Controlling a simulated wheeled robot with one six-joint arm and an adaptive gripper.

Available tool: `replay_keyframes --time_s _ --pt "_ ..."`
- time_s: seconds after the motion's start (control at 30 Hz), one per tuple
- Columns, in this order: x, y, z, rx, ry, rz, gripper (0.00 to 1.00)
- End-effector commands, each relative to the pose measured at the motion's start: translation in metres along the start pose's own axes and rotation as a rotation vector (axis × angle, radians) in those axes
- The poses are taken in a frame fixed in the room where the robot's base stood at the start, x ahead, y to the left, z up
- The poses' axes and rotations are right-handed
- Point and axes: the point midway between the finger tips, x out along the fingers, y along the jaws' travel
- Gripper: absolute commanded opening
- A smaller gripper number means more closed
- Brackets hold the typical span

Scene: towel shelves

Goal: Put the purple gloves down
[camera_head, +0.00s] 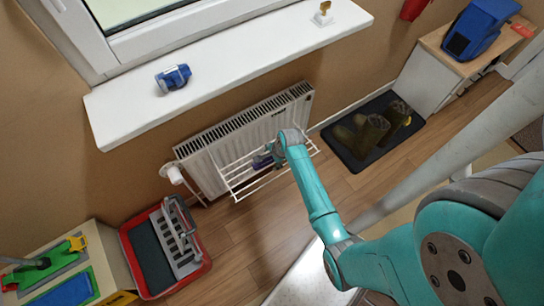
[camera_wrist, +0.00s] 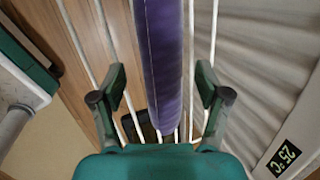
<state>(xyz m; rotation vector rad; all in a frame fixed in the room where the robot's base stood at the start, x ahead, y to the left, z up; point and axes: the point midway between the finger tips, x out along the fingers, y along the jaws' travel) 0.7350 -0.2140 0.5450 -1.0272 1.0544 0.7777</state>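The purple gloves show in the wrist view (camera_wrist: 162,60) as a long purple strip lined up with the white bars of a rack. In the head view a small purple patch (camera_head: 260,163) shows on the white wire rack (camera_head: 237,189) at the front of the radiator. My gripper (camera_wrist: 160,90) is open, with one finger on each side of the purple strip. Gaps show between the strip and both fingers. In the head view my gripper (camera_head: 268,157) is small at the rack, and my arm hides part of it.
The white radiator (camera_head: 215,155) is under the windowsill (camera_head: 230,65). A dark mat (camera_head: 345,152) with boots (camera_head: 371,131) lies to the right. A red-rimmed tray (camera_head: 140,264) stands at the lower left. Wooden floor (camera_head: 245,235) is clear in front of the rack.

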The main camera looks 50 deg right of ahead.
Motion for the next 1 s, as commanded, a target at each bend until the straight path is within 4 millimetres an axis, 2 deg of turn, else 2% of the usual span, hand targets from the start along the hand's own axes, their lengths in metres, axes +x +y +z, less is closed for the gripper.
replay_keyframes --time_s 0.3,0.47,0.8,1.0 --pt "-0.001 0.000 0.000 0.000 0.000 0.000 0.79" --pt "-0.013 0.000 0.000 0.000 0.000 -0.001 0.79" --pt "-0.079 -0.001 0.000 0.001 0.001 -0.003 0.79" --pt "-0.108 -0.001 0.000 0.000 0.001 -0.001 0.79"
